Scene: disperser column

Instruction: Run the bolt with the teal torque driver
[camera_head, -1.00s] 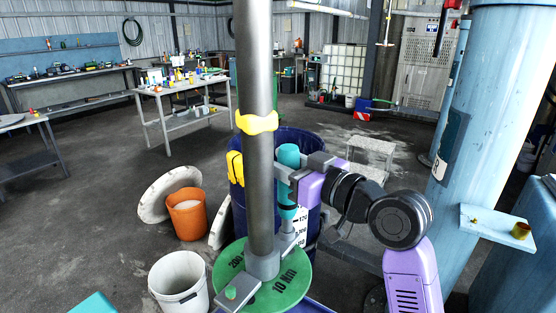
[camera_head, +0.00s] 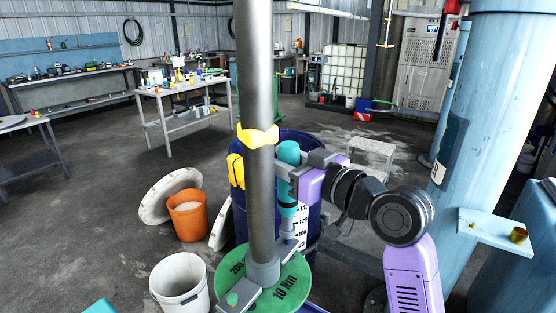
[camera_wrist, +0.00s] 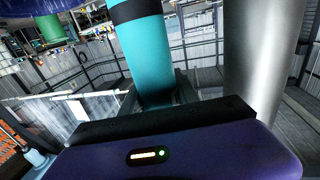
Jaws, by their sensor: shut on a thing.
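The teal torque driver (camera_head: 288,210) stands upright just right of the grey column, with its rounded top above my gripper. My gripper (camera_head: 290,174) is shut around its body from the right. In the wrist view the teal driver (camera_wrist: 145,50), with a black band, rises from between the jaws. The driver's thin grey shaft points down toward the grey collar (camera_head: 263,268) at the column's foot, on a green disc (camera_head: 288,285) marked "10 Nm". The bolt is not clearly visible; I cannot tell whether the driver's tip touches it.
The grey column (camera_head: 255,80), with a yellow band, stands close left of the driver; it shows beside the driver in the wrist view (camera_wrist: 255,60). A blue drum (camera_head: 312,150) is behind. An orange bucket (camera_head: 187,222) and a white bucket (camera_head: 180,285) stand left. A pale blue column (camera_head: 480,110) stands right.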

